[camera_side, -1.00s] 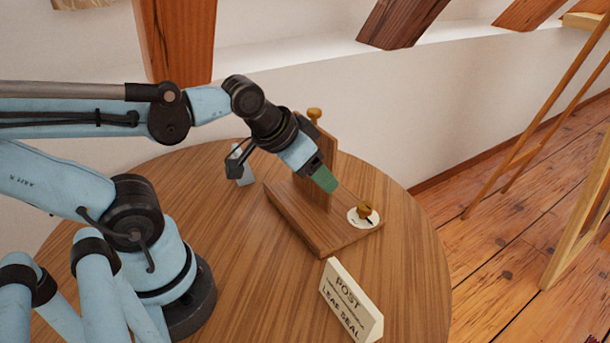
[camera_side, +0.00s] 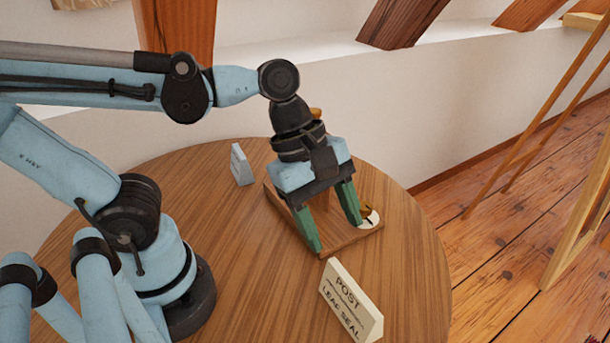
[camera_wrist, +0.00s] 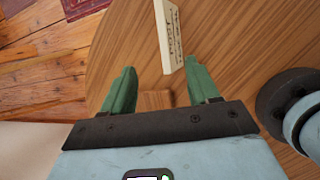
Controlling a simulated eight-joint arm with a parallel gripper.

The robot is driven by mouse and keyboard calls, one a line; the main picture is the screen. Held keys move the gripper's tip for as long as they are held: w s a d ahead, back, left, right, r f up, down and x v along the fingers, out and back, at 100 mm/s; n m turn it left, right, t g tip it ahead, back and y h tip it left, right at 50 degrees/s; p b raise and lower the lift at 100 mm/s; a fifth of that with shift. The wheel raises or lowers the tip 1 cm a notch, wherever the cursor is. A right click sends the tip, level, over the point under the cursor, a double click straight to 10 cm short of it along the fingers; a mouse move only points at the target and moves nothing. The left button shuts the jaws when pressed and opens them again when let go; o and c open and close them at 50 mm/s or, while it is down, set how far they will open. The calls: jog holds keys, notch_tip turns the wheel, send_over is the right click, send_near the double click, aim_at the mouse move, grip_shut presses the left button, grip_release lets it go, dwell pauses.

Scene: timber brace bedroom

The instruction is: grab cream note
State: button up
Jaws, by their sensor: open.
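A cream upright card (camera_side: 351,301) lettered "POST" and "LEAF SEAL" stands on the round table at the front. It also shows in the wrist view (camera_wrist: 167,38), beyond my fingertips and near the right one. A round cream piece (camera_side: 370,219) with a brass-coloured part on it lies on the right end of a wooden stand (camera_side: 328,215). My right finger partly hides it in the side view. My gripper (camera_side: 335,235) points down over the stand, its green fingers apart with nothing between them. In the wrist view my gripper (camera_wrist: 159,68) is also open and empty, apart from the card.
The stand's upright is mostly hidden behind my gripper. The round table (camera_side: 410,275) is clear around the lettered card. A wooden easel-like frame (camera_side: 545,140) stands on the floor at right.

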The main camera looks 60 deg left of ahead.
aim_at(349, 286)
jog(key=shift+n, duration=0.4)
jog(key=shift+s+d+x, duration=0.15)
jog(key=shift+x, duration=1.55)
jog(key=shift+s+d+x, duration=0.15)
jog(key=shift+d+x, duration=0.05)
jog(key=shift+x, duration=1.5)
jog(key=shift+s+x, duration=0.15)
jog(key=shift+x, duration=1.15)
jog(key=shift+s+x, duration=0.1)
jog(key=shift+x, duration=1.2)
jog(key=shift+a+f, duration=0.15)
jog(key=shift+f, duration=0.2)
jog(key=c, duration=1.1)
